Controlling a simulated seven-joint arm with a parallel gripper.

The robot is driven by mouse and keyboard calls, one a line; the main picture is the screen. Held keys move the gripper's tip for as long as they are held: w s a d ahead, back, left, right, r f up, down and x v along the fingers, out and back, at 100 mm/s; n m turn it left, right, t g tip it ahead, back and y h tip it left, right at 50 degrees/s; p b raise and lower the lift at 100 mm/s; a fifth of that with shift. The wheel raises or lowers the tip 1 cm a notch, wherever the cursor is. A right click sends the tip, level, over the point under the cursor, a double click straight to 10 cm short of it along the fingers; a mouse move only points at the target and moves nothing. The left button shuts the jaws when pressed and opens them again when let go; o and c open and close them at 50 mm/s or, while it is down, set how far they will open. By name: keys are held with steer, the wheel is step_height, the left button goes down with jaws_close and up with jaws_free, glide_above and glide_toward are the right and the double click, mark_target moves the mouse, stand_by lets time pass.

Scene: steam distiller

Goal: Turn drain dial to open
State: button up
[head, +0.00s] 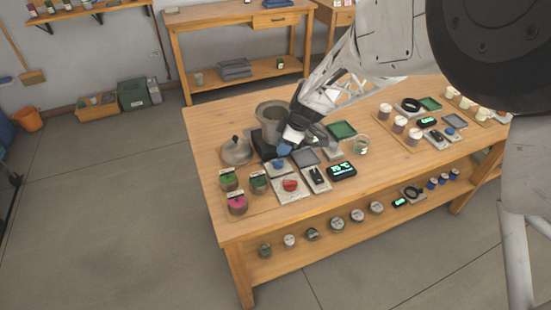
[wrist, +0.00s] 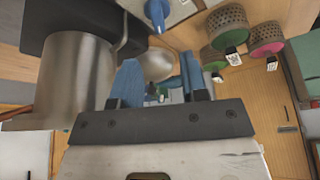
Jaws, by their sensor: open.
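A blue dial (wrist: 156,12) on a pale plate shows at the top of the wrist view, just beyond my fingertips. In the head view the blue dial (head: 278,165) lies just below my gripper (head: 284,150). A red dial (head: 290,185) sits on a white plate in front of it. No readable label shows which one is the drain dial. My gripper (wrist: 160,78) is open, with its blue fingers apart and no dial between them. A metal pot (wrist: 75,85) stands close to the left finger.
Jars with green (head: 229,179) and pink (head: 237,203) tops stand at the table's front left corner. A lidded silver vessel (head: 236,152) is left of my gripper.

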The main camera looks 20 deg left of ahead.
mark_target(275, 160)
steer(key=shift+x, duration=3.75)
steer(key=c, duration=0.5)
steer(key=shift+c, duration=0.2)
